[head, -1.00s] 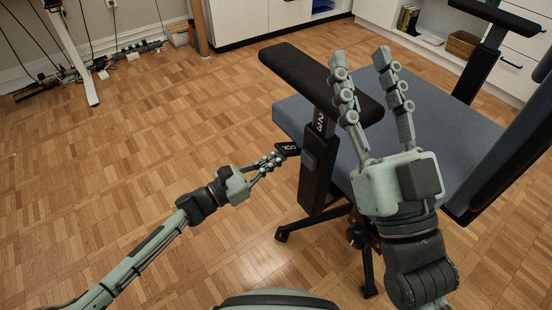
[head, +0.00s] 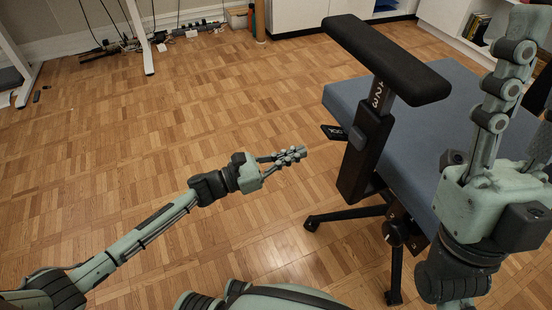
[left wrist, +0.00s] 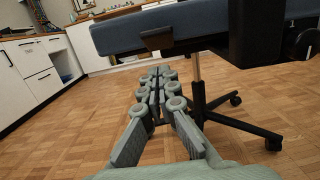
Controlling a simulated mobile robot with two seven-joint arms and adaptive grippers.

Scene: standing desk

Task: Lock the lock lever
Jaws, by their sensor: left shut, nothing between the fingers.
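The lock lever (head: 334,132) is a small black paddle with white lettering, sticking out from under the near side of the blue chair seat (head: 420,130). In the left wrist view the lever (left wrist: 157,40) is a dark tab under the seat edge, beyond my fingertips. My left gripper (head: 300,153) is shut and empty. In the head view its tips are a little left of and below the lever, with floor showing between them. My right gripper (head: 522,115) is raised at the right edge, in front of the chair, its fingers spread and partly out of frame.
The black armrest (head: 390,60) and its post (head: 366,150) stand just right of the lever. The chair's wheeled base (head: 345,214) is below. The wooden floor to the left is open. Desk legs and cables are at the back left.

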